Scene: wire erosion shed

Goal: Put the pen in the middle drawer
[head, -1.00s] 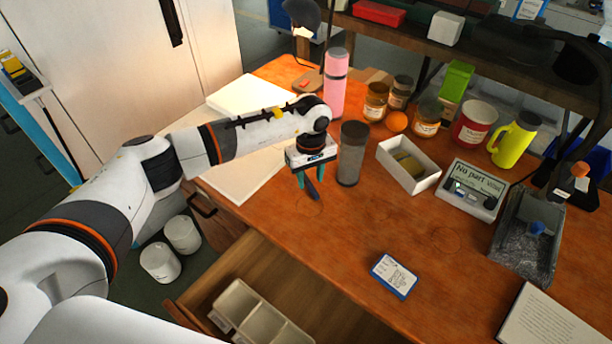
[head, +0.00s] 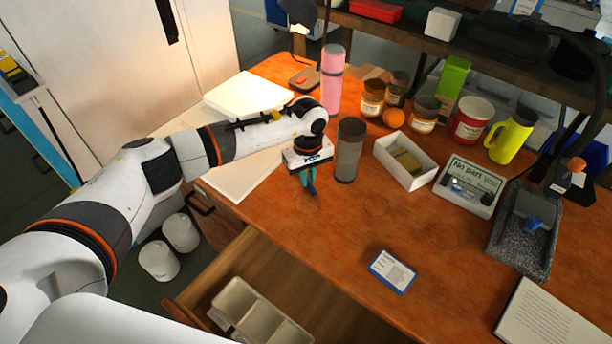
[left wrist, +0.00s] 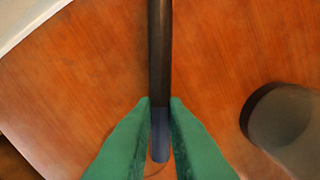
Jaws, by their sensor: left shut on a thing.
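The pen (left wrist: 160,55) is held in my left gripper (left wrist: 159,106). In the left wrist view it is a dark rod with a bluish end, gripped between the two green fingers. In the head view my left gripper (head: 308,184) points down above the desk, just left of a dark grey cylinder, and only a little of the pen shows. An open wooden drawer (head: 290,268) is at the bottom of the head view, nearer than the gripper. Which drawer of the stack it is, I cannot tell. My right gripper is not in view.
A white divided tray (head: 262,312) sits inside the open drawer. The dark grey cylinder (head: 348,150) stands close to my left gripper. A white open box (head: 405,160), a blue-edged card (head: 392,271) and several jars are on the desk (head: 420,225). The desk's middle is mostly clear.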

